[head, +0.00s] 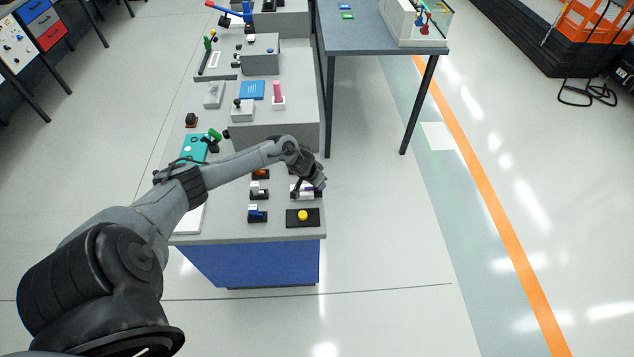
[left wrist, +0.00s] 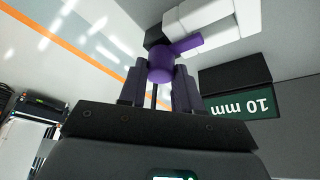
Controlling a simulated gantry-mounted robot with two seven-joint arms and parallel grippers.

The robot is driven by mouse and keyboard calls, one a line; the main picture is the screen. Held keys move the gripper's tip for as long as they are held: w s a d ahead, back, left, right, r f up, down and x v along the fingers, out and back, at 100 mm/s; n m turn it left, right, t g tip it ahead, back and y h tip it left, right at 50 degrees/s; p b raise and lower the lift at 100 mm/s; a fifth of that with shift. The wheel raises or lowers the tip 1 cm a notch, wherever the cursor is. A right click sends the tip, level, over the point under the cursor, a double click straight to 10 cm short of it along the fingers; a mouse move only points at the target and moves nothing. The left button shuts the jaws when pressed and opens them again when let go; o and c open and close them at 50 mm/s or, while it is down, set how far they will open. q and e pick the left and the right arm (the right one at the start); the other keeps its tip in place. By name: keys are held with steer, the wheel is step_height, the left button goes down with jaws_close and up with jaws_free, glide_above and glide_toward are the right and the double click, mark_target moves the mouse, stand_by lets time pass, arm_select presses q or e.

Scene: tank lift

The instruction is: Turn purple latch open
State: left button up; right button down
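A white block-like fitting (head: 303,194) sits on the grey bench near its right edge, and in the left wrist view its white body (left wrist: 205,22) is at the top. A purple latch shows in the left wrist view as a round knob (left wrist: 160,64) with a short bar running up and right to the white body. My left gripper (head: 318,182) is over the fitting. In the left wrist view its two fingers (left wrist: 159,80) stand on either side of the purple knob, seemingly touching it. The arm hides part of the latch in the head view. My right gripper is not in view.
A green "10 mm" label (left wrist: 245,103) on a dark block lies right of the fingers. A yellow button on a dark plate (head: 303,223) is in front of the fitting. Small fittings (head: 258,214) stand to its left. A grey raised block (head: 275,130) is behind.

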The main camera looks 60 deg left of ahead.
arm_select(q)
steer(key=shift+c, duration=1.3)
